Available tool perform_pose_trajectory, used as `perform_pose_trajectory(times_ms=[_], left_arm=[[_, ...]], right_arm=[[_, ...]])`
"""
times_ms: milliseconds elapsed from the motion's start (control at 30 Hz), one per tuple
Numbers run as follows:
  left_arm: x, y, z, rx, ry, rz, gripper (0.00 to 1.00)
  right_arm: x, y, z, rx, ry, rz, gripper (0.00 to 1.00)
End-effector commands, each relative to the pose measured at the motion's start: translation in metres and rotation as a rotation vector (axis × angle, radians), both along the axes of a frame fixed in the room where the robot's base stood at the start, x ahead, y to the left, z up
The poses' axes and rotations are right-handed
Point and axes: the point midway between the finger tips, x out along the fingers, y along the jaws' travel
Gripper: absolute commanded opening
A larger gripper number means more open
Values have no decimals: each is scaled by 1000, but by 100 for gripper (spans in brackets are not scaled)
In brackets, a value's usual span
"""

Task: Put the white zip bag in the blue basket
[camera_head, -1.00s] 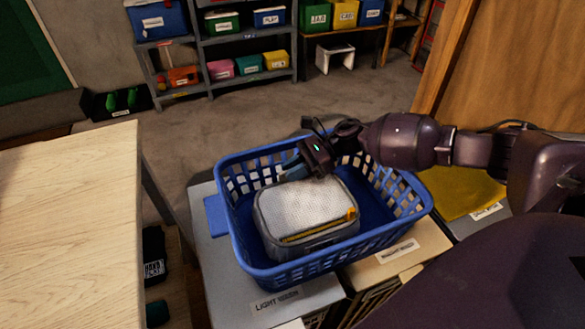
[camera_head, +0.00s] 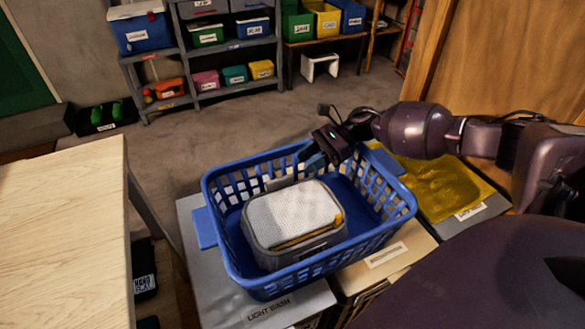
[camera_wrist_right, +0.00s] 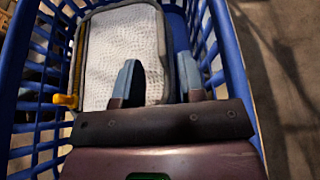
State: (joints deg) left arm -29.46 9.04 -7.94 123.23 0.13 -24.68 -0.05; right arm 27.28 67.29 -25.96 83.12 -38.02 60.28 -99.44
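The white zip bag (camera_head: 292,216) has a white mesh top, grey sides and a yellow zip. It lies inside the blue basket (camera_head: 262,287), toward its left and near side. It also shows in the right wrist view (camera_wrist_right: 108,62), with the basket wall (camera_wrist_right: 232,62) beside it. My right gripper (camera_head: 306,163) is over the far part of the basket, just behind the bag. Its two fingers (camera_wrist_right: 158,78) are spread apart near the bag's edge, with nothing clamped between them. My left gripper is out of view.
The basket stands on bins, one labelled LIGHT WASH (camera_head: 270,308). A yellow lid (camera_head: 440,185) lies to the right. A wooden table (camera_head: 65,225) is at the left. Shelves (camera_head: 195,55) with several boxes stand at the back, beyond open floor.

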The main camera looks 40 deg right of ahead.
Motion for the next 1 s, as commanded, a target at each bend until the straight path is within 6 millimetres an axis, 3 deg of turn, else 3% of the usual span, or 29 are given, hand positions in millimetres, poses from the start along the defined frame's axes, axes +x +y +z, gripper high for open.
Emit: perform_pose_trajectory(times_ms=[100,300,900,1000], left_arm=[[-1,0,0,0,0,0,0],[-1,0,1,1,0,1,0],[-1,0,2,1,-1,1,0],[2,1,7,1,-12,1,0]], right_arm=[[-4,-16,6,-1,1,-1,37],[-7,-28,12,1,1,0,37],[-7,-30,13,1,1,0,37],[-6,-30,21,1,-10,1,37]])
